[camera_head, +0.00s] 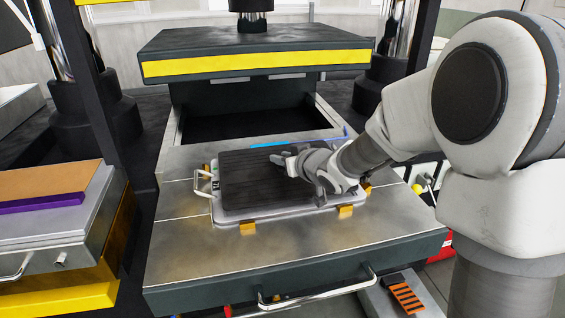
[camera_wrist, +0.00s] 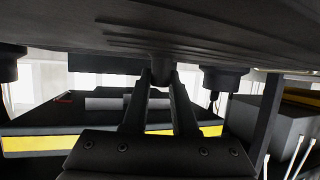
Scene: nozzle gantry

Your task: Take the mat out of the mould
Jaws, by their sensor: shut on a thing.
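The mat (camera_head: 245,185) is a dark, ribbed slab lying over the silver mould (camera_head: 285,216), which has a wire handle on its left. I cannot tell whether any of the mat's edge is clear of the mould. My gripper (camera_head: 279,159) reaches in from the right, low over the mat, and hides its right part. In the wrist view, the fingers of my gripper (camera_wrist: 160,85) come together on a small dark stub at the mat (camera_wrist: 200,35), whose ribbed face fills the top of that view.
The mould rests on the metal press table (camera_head: 190,250), held among brass-coloured blocks (camera_head: 247,228). The raised upper platen (camera_head: 255,62) with a yellow stripe stands behind. A blue strip (camera_head: 268,144) lies behind the mould. A side bench (camera_head: 60,230) with a brown board stands left.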

